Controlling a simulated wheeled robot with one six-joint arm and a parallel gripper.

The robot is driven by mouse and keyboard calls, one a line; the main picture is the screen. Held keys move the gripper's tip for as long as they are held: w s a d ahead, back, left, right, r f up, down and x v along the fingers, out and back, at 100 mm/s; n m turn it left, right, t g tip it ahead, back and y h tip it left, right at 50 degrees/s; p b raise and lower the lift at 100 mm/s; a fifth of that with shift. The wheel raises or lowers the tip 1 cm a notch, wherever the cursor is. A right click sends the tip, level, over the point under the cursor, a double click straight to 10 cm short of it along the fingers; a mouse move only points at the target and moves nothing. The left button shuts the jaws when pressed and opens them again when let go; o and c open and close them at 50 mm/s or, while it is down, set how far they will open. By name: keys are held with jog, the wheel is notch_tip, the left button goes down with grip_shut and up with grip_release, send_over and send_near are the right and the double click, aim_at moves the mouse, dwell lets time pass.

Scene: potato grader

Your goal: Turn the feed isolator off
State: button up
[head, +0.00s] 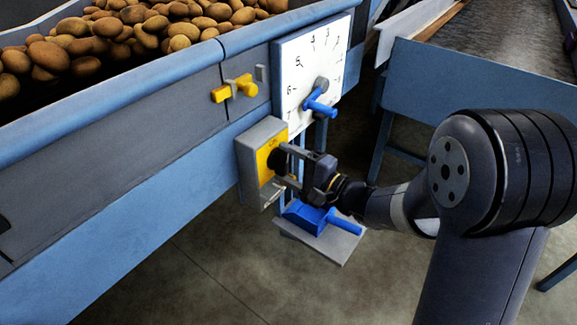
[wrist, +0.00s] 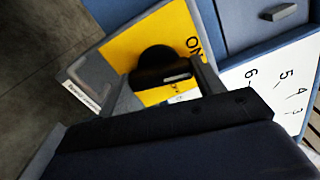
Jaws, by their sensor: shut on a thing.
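The feed isolator is a grey box with a yellow face (head: 265,158), mounted on the blue side frame. Its face also shows in the wrist view (wrist: 122,48), with the word ON by its right edge. Its round black knob (head: 277,161) carries a pale mark in the wrist view (wrist: 158,68); the mark lies on the knob's right part, towards the ON side. My gripper (head: 284,166) faces the box with one finger on each side of the knob, shut on it. Part of the knob and lower face is hidden behind the gripper in the wrist view.
A white numbered dial (head: 312,65) with a blue handle (head: 320,106) is close above right. A yellow handle (head: 234,90) sits on the hopper side. A blue lever (head: 310,215) on a grey plate lies just below my gripper. Potatoes (head: 130,30) fill the hopper.

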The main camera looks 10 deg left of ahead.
jog(key=m, duration=0.4)
jog(key=shift+m, duration=0.3)
jog(key=m, duration=0.3)
jog(key=shift+m, duration=0.3)
jog(key=m+p, duration=0.1)
jog(key=m, duration=0.3)
jog(key=shift+p, duration=0.4)
jog(key=shift+m+p, duration=0.6)
jog(key=shift+m, duration=1)
jog(key=o, duration=1)
jog(key=p+v, duration=0.1)
jog(key=v, duration=0.9)
jog(key=shift+s+d, duration=0.1)
jog(key=shift+d, duration=0.3)
jog(key=shift+a, duration=0.1)
